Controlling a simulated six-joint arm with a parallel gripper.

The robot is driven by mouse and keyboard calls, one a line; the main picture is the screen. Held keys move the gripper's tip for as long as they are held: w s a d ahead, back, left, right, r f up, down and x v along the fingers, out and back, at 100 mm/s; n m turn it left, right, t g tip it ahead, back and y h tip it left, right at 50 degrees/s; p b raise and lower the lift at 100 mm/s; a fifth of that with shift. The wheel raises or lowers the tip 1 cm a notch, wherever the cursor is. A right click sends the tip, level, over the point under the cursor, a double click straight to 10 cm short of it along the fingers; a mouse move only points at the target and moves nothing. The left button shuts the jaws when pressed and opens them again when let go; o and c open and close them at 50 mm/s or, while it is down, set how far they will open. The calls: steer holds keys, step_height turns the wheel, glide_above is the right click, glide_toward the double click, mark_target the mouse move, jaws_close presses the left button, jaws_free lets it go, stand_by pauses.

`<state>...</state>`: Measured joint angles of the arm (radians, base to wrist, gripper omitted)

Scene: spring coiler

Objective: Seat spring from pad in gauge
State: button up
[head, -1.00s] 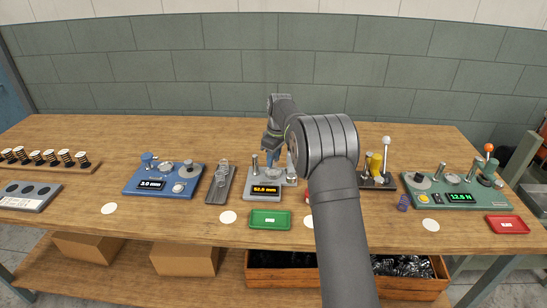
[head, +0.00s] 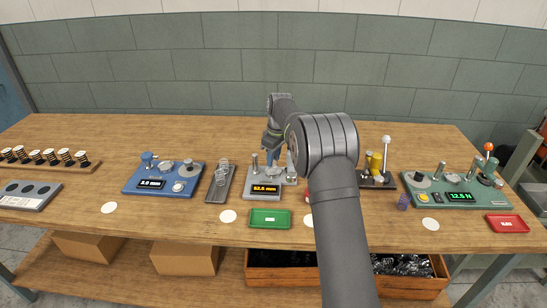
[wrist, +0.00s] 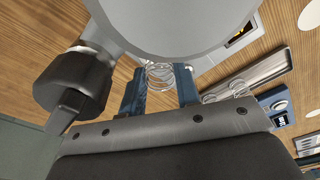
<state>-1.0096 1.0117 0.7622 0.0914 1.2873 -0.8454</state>
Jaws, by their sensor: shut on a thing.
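My gripper (head: 272,152) is over the grey gauge (head: 249,196) with an orange mm display, at the middle of the bench. In the wrist view the blue fingers of my gripper (wrist: 160,88) are shut on a thin silvery wire spring (wrist: 160,72). The spring is beside or under the edge of a large grey round part of the gauge (wrist: 180,25). I cannot tell whether it touches the gauge's seat. In the head view the held spring is too small to make out. Round white pads (head: 228,216) lie along the front of the bench.
A green tray (head: 270,228) lies in front of the gauge. A dark grey rack (head: 213,195) with clear springs and a blue device (head: 135,188) stand to the left.

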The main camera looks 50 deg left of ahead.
steer(key=shift+f, duration=0.65)
stand_by(0.3)
steer(key=o, duration=1.1)
steer(key=shift+o, duration=0.2)
steer(key=shift+r, duration=0.1)
